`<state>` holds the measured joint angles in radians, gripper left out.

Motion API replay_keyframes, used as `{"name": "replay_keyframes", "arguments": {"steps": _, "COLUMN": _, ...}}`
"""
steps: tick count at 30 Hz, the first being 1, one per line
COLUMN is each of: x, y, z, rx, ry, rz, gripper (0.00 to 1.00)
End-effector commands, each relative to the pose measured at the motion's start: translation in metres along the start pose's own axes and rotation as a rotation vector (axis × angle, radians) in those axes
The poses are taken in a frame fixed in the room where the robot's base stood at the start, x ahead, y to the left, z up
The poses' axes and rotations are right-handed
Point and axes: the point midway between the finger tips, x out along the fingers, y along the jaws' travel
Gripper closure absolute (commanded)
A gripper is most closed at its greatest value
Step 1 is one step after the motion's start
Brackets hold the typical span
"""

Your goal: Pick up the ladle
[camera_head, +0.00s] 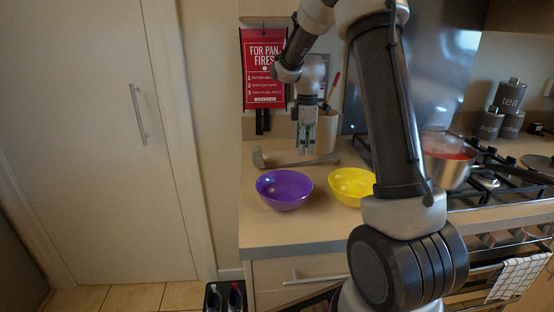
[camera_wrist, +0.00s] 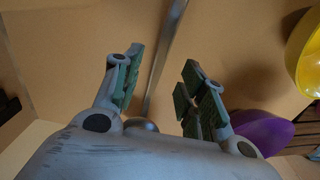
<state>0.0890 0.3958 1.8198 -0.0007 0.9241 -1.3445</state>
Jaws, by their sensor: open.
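The ladle (camera_head: 280,163) is a grey metal tool lying flat on the counter, behind the two bowls. Its long handle (camera_wrist: 165,55) runs between my finger pads in the wrist view, with a rounded end near the palm edge, partly hidden. My gripper (camera_head: 307,151) points down above the ladle. Its fingers are spread apart and empty, and the wrist view shows them either side of the handle (camera_wrist: 160,70). The height left between fingertips and ladle is hard to judge.
A purple bowl (camera_head: 284,190) and a yellow bowl (camera_head: 345,187) stand in front of the ladle. A utensil pot (camera_head: 327,132) stands behind my gripper. A pan (camera_head: 447,167) sits on the hob at right. The counter left of the ladle is clear.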

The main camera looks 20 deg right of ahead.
Motion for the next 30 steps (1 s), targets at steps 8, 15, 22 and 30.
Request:
{"name": "replay_keyframes", "arguments": {"steps": 8, "x": 0.043, "y": -0.001, "z": -0.001, "rx": 0.000, "ry": -0.001, "rz": -0.003, "gripper": 0.59}}
{"name": "replay_keyframes", "arguments": {"steps": 15, "x": 0.056, "y": -0.001, "z": -0.001, "rx": 0.000, "ry": 0.000, "rz": 0.000, "gripper": 0.59}}
{"name": "replay_keyframes", "arguments": {"steps": 22, "x": 0.055, "y": 0.000, "z": -0.001, "rx": 0.000, "ry": 0.000, "rz": 0.000, "gripper": 0.79}}
{"name": "replay_keyframes", "arguments": {"steps": 30, "x": 0.055, "y": 0.000, "z": -0.001, "rx": 0.000, "ry": 0.000, "rz": 0.001, "gripper": 1.00}}
